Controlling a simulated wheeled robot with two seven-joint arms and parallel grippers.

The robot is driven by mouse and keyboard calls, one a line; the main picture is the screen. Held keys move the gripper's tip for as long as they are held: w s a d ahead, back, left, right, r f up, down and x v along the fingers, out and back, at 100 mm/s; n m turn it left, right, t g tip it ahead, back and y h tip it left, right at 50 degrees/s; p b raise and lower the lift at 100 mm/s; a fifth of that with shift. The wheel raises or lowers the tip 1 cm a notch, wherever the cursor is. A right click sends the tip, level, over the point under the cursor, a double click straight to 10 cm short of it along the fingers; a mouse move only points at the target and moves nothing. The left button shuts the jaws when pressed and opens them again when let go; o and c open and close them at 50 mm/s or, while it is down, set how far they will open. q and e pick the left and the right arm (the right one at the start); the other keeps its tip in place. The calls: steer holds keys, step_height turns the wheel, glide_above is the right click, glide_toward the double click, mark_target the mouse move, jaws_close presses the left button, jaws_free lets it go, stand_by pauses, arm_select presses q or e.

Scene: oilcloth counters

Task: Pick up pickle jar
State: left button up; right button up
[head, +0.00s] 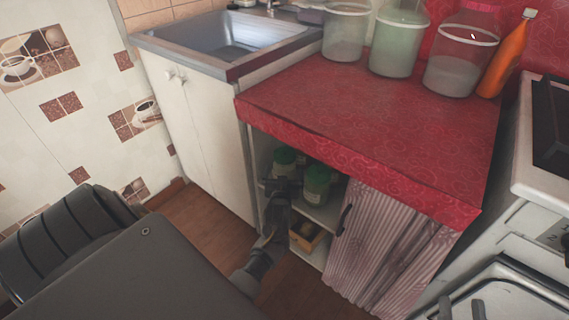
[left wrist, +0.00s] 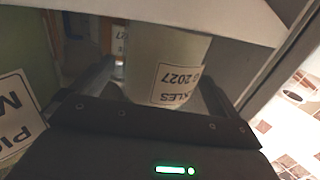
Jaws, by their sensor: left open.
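A pickle jar, pale with a label reading "…KLES 2027", shows in the left wrist view (left wrist: 165,62), upside down in the picture. It stands between the spread fingers of my left gripper, which is open and at the shelf in the head view (head: 281,186). Contact with the fingers cannot be told. In the head view, two green-lidded jars stand on the shelf under the red counter: a rear one (head: 285,158) and a front one (head: 318,186). My gripper partly covers them. A second labelled jar (left wrist: 15,112) is at the left wrist view's left edge. My right gripper is not in view.
The red oilcloth counter (head: 370,120) overhangs the shelf. A box (head: 308,238) sits on the lower shelf. Large jars and an orange bottle (head: 506,58) stand on the counter.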

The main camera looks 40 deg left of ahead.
mark_target(285, 157)
arm_select(q)
steer(key=shift+w+a, duration=0.25)
steer(key=shift+w, duration=0.1)
arm_select(e)
steer(key=shift+r, duration=0.3)
arm_select(q)
steer(key=c, duration=1.4)
steer(key=shift+r, duration=0.1)
steer(key=shift+c, duration=0.7)
